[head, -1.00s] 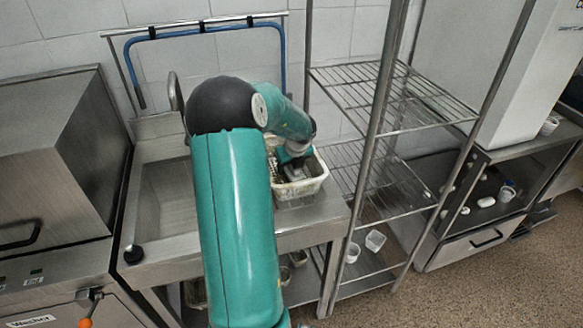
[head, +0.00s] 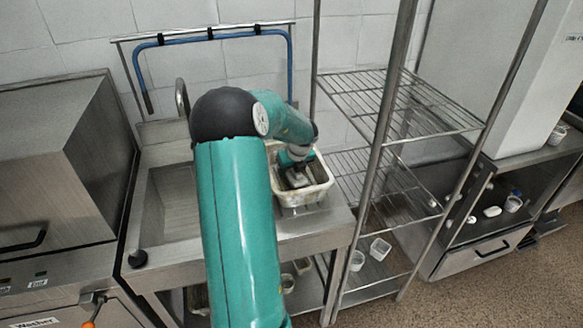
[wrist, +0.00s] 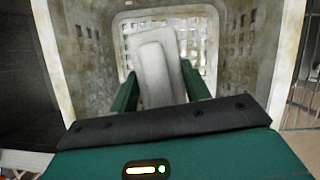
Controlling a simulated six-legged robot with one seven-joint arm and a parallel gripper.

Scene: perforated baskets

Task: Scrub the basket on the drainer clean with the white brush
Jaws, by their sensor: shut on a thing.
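The basket (head: 318,191) is off-white, perforated and stained with brown marks. It stands on the drainer (head: 318,222) to the right of the sink bowl. In the wrist view the basket's stained inner wall (wrist: 80,62) fills most of the picture. My gripper (wrist: 160,92) is inside the basket, pointing down into it. Its two green fingers are shut on the white brush (wrist: 158,68), which shows as a pale block between them. The brush is close to the basket's holed far end; I cannot tell whether it touches. Its underside is hidden.
The empty sink bowl (head: 172,205) lies left of the basket. A wire shelf rack (head: 392,100) with upright posts stands close on the right. A blue hose (head: 215,37) hangs on the wall behind. Small containers (head: 380,248) sit on the rack's low shelf.

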